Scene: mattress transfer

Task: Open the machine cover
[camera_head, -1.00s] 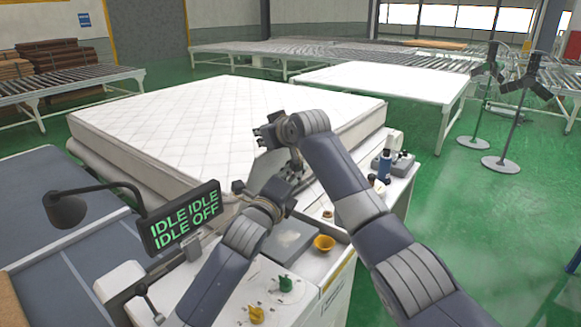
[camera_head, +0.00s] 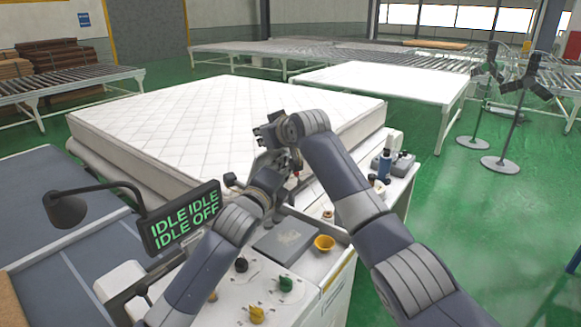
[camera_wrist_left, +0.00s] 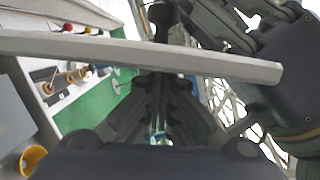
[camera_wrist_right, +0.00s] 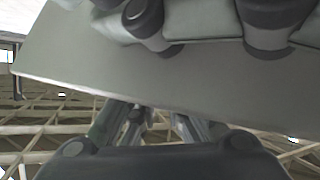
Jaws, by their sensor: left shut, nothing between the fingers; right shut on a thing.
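The machine cover is a flat, pale grey panel. In the right wrist view the cover (camera_wrist_right: 150,75) spans the picture as a tilted plate, and in the left wrist view the cover (camera_wrist_left: 130,52) shows edge-on as a long bar. In the head view it is mostly hidden behind my arms. My right gripper (camera_head: 268,132), the upper one, is shut on the cover; its contact is partly hidden. My left gripper (camera_head: 281,164) is below it, close to the cover, shut and empty. Its fingers (camera_wrist_left: 160,108) point past the bar in the left wrist view.
A thick white mattress (camera_head: 220,125) lies behind the grippers. Green floor (camera_head: 480,215) is free at right.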

